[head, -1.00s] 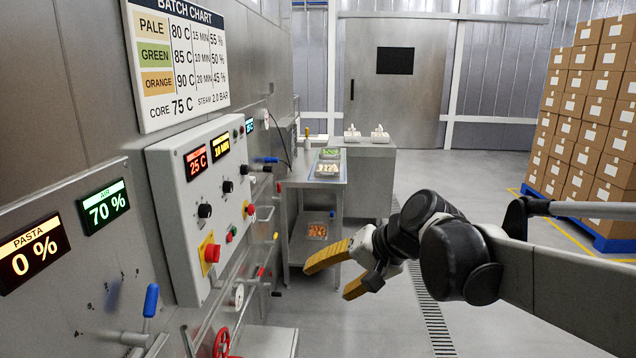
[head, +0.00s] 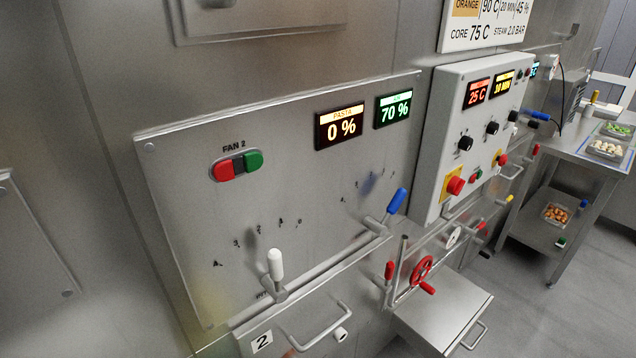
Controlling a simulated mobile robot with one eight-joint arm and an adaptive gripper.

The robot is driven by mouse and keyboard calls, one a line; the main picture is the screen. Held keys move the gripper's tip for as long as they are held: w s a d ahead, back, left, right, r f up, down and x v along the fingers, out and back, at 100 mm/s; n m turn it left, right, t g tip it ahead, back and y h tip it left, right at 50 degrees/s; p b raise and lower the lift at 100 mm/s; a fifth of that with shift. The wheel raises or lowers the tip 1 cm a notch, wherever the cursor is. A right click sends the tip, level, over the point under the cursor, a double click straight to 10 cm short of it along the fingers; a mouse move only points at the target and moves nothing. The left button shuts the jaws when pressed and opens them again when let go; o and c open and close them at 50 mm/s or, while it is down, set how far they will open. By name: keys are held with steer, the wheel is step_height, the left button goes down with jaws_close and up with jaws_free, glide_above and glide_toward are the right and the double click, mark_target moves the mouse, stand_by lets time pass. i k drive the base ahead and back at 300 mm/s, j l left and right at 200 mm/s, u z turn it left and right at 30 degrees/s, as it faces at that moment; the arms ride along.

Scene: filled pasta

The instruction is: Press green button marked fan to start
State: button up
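The green button (head: 253,160) is the right half of a red and green switch under the label FAN 2 (head: 234,147). The red button (head: 223,172) is its left half, with a dark strip between them. The switch sits on the upper left of a steel panel (head: 180,215). My gripper is out of the head view now, so its distance to the button cannot be seen.
Displays on the panel read PASTA 0 % (head: 340,127) and 70 % (head: 394,109). A white-handled lever (head: 275,265) and a blue-handled lever (head: 396,202) stick out below. A control box (head: 438,155) juts out at right. A cart (head: 575,145) stands beyond it.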

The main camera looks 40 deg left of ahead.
mark_target(253, 160)
steer(key=u, duration=1.65)
